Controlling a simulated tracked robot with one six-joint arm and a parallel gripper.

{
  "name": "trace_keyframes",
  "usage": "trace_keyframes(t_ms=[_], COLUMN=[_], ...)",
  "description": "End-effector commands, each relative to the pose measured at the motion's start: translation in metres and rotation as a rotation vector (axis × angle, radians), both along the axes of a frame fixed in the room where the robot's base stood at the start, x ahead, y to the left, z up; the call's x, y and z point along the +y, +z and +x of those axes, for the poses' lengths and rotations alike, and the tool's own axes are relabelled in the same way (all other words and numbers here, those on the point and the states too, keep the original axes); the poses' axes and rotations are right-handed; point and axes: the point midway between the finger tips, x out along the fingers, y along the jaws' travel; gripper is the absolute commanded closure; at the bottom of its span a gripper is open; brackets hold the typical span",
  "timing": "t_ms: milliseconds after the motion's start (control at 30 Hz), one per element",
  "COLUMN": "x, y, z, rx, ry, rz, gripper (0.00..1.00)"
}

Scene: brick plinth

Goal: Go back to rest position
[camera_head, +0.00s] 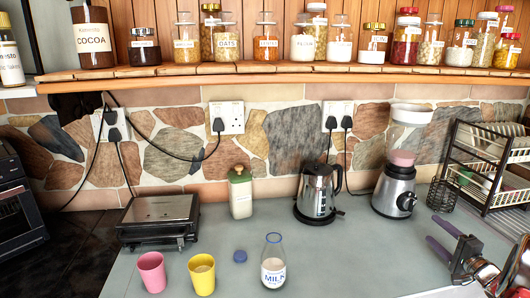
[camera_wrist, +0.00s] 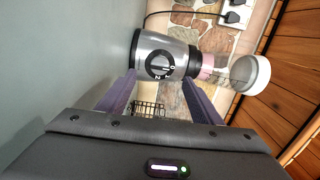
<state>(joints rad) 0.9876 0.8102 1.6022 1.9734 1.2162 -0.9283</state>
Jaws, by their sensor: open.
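My gripper (camera_head: 432,229) is at the right of the head view, over the right part of the grey counter (camera_head: 350,262). Its two purple fingers are apart, with nothing between them. In the wrist view the fingers (camera_wrist: 158,80) also stand apart, and the blender (camera_wrist: 165,58) shows beyond their tips, looking sideways. In the head view the blender (camera_head: 393,190) stands upright behind and left of my gripper, apart from it. Part of my arm is cut off at the right edge.
A dish rack (camera_head: 490,165) stands behind my gripper. A kettle (camera_head: 318,190), milk bottle (camera_head: 273,265), blue cap (camera_head: 240,256), pink cup (camera_head: 151,272), yellow cup (camera_head: 202,275), lidded jar (camera_head: 240,192) and grill (camera_head: 160,215) stand further left. A jar shelf (camera_head: 280,76) runs above. Counter between bottle and gripper is clear.

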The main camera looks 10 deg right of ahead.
Motion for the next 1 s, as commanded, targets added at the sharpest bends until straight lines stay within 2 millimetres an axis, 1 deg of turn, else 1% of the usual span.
trace_keyframes(t_ms=[33, 67, 167, 200, 267, 300, 467, 500, 567, 600, 667, 700, 767, 900, 1000], x=[0.01, 0.018, 0.052, 0.069, 0.094, 0.112, 0.18, 0.196, 0.22, 0.236, 0.259, 0.273, 0.295, 0.341, 0.371], y=[0.007, 0.01, 0.023, 0.029, 0.037, 0.043, 0.061, 0.065, 0.071, 0.075, 0.08, 0.082, 0.086, 0.094, 0.098], z=[0.004, 0.006, 0.015, 0.019, 0.023, 0.025, 0.025, 0.024, 0.021, 0.018, 0.013, 0.009, 0.003, -0.017, -0.034], rx=[0.006, 0.013, 0.045, 0.061, 0.089, 0.108, 0.184, 0.203, 0.233, 0.251, 0.281, 0.301, 0.33, 0.398, 0.446], ry=[0.021, 0.037, 0.105, 0.137, 0.188, 0.222, 0.348, 0.377, 0.42, 0.449, 0.489, 0.515, 0.553, 0.634, 0.685], rz=[-0.007, -0.01, -0.024, -0.03, -0.045, -0.053, -0.096, -0.111, -0.129, -0.144, -0.166, -0.181, -0.207, -0.269, -0.32], gripper=[0.41, 0.41, 0.41, 0.41, 0.41, 0.41, 0.41, 0.41, 0.41, 0.41, 0.41, 0.41, 0.41, 0.41, 0.41])
